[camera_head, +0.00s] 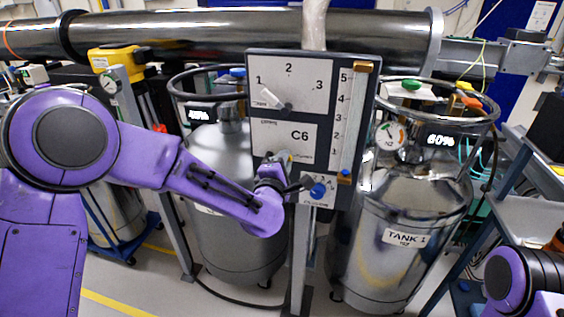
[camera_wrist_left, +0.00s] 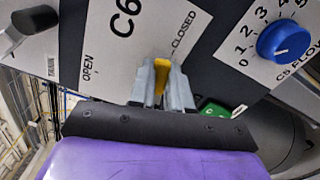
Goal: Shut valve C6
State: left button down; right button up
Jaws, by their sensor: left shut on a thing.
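The C6 panel (camera_head: 270,135) stands upright in front of the tanks; the wrist view shows its C6 plate (camera_wrist_left: 110,45) close up, with an OPEN mark at left and a CLOSED mark at right. My left gripper (camera_head: 284,165) is at the panel's lower part, below the C6 label. In the wrist view my left gripper (camera_wrist_left: 162,80) is shut on the yellow valve handle (camera_wrist_left: 161,72), which sits nearer the CLOSED mark than the OPEN mark. The fingers hide part of the handle and its pivot. My right gripper is out of view.
A selector dial (camera_head: 280,104) is above. TANK 1 (camera_head: 405,235) stands at right, and a steel pipe (camera_head: 250,35) runs behind.

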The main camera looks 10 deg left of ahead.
pick_arm(q)
jog(key=shift+d+f+m+b, duration=0.1)
jog(key=shift+f+m+b, duration=0.3)
jog(key=shift+m, duration=0.5)
jog(key=c, duration=1.1)
grip_release()
jog(key=shift+o, duration=0.2)
jog(key=s+b, duration=0.2)
jog(key=s, duration=0.8)
jog(key=shift+s, duration=0.25)
